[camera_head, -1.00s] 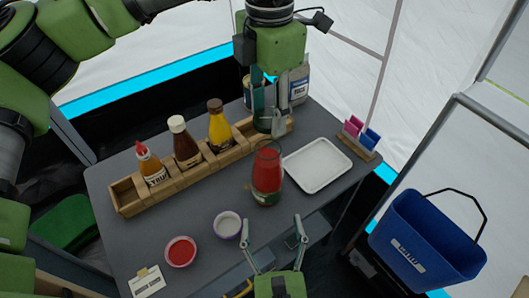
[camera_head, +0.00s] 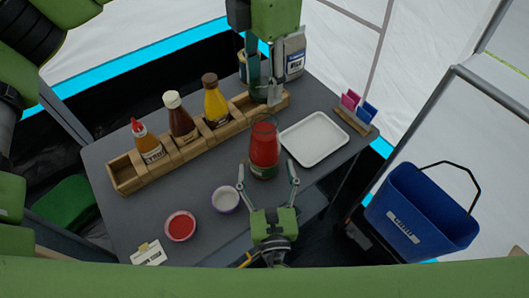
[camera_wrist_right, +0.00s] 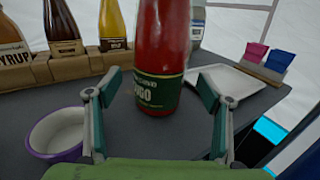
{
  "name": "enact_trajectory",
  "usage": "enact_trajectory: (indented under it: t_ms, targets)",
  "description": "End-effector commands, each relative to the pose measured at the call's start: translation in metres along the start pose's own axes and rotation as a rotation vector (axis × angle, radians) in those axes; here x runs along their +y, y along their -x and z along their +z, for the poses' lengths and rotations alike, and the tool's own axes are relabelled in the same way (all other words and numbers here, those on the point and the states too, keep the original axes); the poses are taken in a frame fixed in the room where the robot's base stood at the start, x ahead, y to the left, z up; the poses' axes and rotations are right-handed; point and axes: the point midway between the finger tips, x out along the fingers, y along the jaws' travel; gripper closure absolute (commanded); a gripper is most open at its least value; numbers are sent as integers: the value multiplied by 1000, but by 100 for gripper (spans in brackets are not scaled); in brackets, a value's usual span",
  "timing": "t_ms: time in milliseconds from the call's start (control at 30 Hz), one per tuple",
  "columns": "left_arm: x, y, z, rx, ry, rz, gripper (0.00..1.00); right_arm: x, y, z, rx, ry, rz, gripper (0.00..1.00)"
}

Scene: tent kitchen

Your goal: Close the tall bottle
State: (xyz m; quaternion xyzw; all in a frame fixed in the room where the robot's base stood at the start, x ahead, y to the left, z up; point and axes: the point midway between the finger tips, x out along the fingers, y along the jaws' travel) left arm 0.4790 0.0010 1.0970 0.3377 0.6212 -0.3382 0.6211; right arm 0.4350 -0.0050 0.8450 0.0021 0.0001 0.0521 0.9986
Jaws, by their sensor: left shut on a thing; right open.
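The tall bottle (camera_head: 264,150), red with a dark green label, stands upright on the grey table; it also shows in the right wrist view (camera_wrist_right: 160,50), its top cut off there. I cannot make out whether a cap sits on its mouth. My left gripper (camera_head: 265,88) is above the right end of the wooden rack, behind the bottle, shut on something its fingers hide. My right gripper (camera_head: 266,180) is open and empty in front of the bottle, low, one finger to each side. In the right wrist view the bottle stands just beyond the fingertips (camera_wrist_right: 160,90).
The wooden rack (camera_head: 127,174) holds a syrup bottle (camera_head: 147,142), a brown bottle (camera_head: 180,122) and a yellow bottle (camera_head: 215,103). A white tray (camera_head: 315,139) lies right of the tall bottle. A purple-rimmed bowl (camera_head: 226,200) and a red-filled bowl (camera_head: 181,226) stand front left.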

Motion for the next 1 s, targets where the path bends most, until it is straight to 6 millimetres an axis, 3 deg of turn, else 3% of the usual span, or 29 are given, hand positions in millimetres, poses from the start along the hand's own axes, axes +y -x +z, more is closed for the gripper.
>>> enact_trajectory:
  t_ms: [100, 300, 700, 733, 933, 1000]
  targets:
    - [0, 0, 0, 0, 0, 0, 70, 0, -22, 1, -1, -2, -1, 27]
    - [0, 0, 0, 0, 0, 0, 70, 0, -44, 0, 0, 0, 0, 27]
    - [0, 0, 0, 0, 0, 0, 70, 0, -50, 0, 1, 0, 1, 27]
    - [0, 0, 0, 0, 0, 0, 70, 0, -50, 0, 1, 0, 1, 30]
    - [0, 0, 0, 0, 0, 0, 70, 0, -50, 0, 1, 0, 0, 82]
    - [0, 0, 0, 0, 0, 0, 70, 0, -50, 0, 1, 0, 0, 86]
